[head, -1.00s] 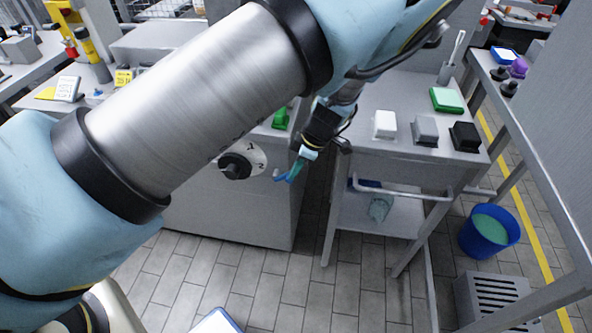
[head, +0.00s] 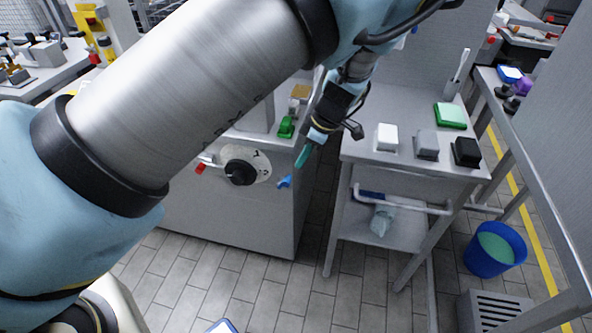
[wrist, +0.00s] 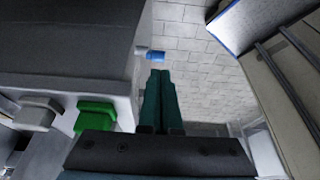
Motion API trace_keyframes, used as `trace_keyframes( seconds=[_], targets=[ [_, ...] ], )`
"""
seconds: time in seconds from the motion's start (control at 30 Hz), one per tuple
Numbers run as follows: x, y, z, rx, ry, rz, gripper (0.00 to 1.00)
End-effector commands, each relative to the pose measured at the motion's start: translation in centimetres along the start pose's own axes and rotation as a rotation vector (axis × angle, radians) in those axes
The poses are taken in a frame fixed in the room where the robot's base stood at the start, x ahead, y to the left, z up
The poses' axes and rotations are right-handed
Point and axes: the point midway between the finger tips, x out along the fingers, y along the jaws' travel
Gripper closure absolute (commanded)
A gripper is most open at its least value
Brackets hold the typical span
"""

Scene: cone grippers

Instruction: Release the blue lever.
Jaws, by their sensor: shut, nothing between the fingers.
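The lever's mount is partly hidden by the machine's edge.
A black dial (head: 240,172) and a red-tipped lever (head: 201,168) are on the machine front. A green object (head: 286,127) sits on its top. To the right stands a cart (head: 350,150) with white, grey and black blocks. A blue bucket (head: 495,250) stands on the floor.

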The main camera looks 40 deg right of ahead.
Motion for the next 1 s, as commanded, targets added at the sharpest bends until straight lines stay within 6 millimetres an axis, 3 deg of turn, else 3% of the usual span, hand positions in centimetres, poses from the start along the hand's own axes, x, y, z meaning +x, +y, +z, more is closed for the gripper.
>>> trace_keyframes(
  seconds=[0.2,0.33,1.0],
  targets=[
    [-3.5,0.1,0.8,0.0,-0.002,0.003,1.0],
    [-4.8,0.1,0.9,0.0,-0.002,0.002,1.0],
    [-5.3,0.1,1.0,-0.001,-0.002,0.001,1.0]
  ],
)
